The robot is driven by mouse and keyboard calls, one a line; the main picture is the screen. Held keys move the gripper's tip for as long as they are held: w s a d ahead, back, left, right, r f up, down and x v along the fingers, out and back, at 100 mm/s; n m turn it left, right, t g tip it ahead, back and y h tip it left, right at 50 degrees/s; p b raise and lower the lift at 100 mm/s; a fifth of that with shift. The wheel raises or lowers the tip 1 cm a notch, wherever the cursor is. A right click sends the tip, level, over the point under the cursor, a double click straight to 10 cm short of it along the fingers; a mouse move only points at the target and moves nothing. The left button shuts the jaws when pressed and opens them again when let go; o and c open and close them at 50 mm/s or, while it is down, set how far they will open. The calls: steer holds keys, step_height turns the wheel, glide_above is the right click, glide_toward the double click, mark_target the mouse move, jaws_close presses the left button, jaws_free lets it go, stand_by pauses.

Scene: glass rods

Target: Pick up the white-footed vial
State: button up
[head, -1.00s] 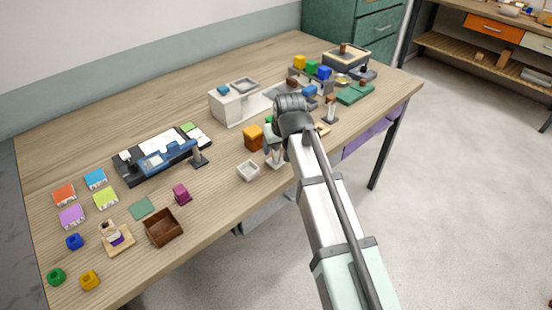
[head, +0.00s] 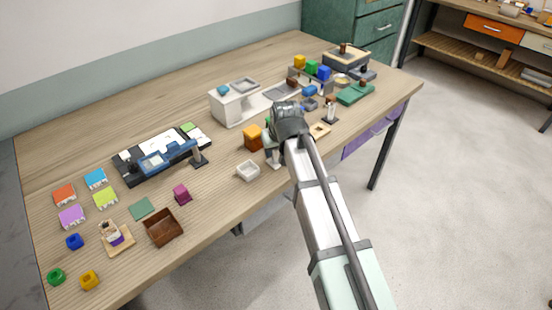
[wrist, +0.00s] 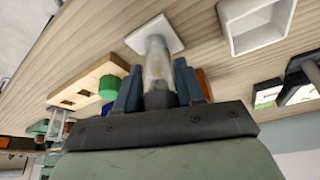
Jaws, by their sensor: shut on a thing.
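The white-footed vial is a clear upright tube (wrist: 156,66) on a square white foot (wrist: 155,35) in the wrist view. Its white foot also shows in the head view (head: 276,164), just right of a small white tray. My gripper (wrist: 157,92) is shut on the tube, with one blue-grey finger on each side of it. In the head view my gripper (head: 272,151) is over the foot, and my wrist hides most of the vial. I cannot tell whether the foot touches the table.
The small white tray (head: 248,170) is close on the left, and an orange block (head: 252,138) stands behind it. A pale wooden block with holes (wrist: 88,84) and a green piece (wrist: 108,88) are near my gripper. A dark-footed vial (head: 331,112) stands farther right.

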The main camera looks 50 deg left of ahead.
steer(key=shift+c, duration=0.8)
